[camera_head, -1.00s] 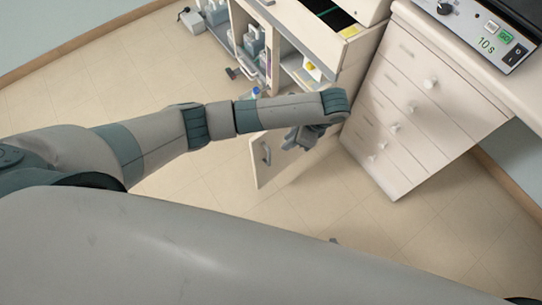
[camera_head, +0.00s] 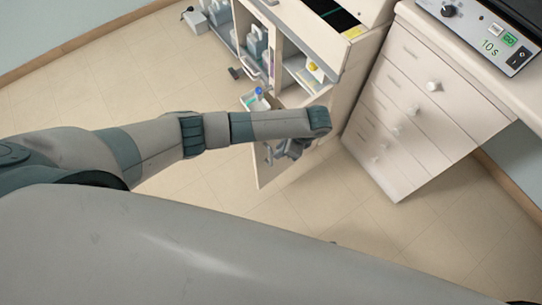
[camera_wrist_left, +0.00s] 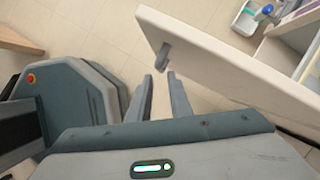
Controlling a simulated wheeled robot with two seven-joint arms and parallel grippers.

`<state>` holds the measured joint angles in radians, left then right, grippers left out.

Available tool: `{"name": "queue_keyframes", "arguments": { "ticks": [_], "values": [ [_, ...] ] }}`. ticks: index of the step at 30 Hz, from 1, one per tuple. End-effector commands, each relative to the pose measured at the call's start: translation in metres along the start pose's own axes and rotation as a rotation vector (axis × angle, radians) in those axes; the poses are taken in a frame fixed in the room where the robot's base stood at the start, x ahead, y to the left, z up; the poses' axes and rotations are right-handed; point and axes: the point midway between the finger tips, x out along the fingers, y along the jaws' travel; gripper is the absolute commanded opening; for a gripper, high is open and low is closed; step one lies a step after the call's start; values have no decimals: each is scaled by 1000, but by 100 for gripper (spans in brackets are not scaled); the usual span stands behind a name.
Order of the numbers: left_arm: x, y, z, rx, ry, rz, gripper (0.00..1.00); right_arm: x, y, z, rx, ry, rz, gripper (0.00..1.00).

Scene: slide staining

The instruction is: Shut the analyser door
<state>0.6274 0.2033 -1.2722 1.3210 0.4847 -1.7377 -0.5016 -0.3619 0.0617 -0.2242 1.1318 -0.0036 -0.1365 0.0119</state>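The analyser door (camera_head: 284,174) is a cream panel swung wide open from the front of the analyser cabinet (camera_head: 300,38). It is partly hidden by my left forearm and gripper. In the left wrist view the door (camera_wrist_left: 232,72) runs from top middle to lower right, with a grey handle (camera_wrist_left: 163,56) near its free end. My left gripper (camera_head: 274,154) is at the door's handle side. In the wrist view its two fingers (camera_wrist_left: 160,78) are apart with nothing between them, just short of the handle; contact is unclear. My right gripper is not in view.
A drawer unit (camera_head: 415,110) stands right of the cabinet, with a control box (camera_head: 485,35) on top. A blue-capped bottle (camera_head: 259,93) sits in a tray by the cabinet's open front. The floor left of the door is clear.

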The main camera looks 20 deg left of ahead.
Motion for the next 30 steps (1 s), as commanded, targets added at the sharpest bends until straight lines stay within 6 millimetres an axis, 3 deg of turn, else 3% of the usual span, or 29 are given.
{"name": "queue_keyframes", "arguments": {
  "ticks": [9, 15, 29, 30],
  "values": [
    [57, 0, 1, -1, -4, 2, 19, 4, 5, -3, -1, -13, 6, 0],
    [79, 0, 0, 0, -2, 1, 19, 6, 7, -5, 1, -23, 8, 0],
    [87, 0, 0, 0, 0, 0, 19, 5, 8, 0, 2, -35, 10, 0],
    [87, 0, 0, 0, 0, 0, 9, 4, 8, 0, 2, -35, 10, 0]
  ]
}}
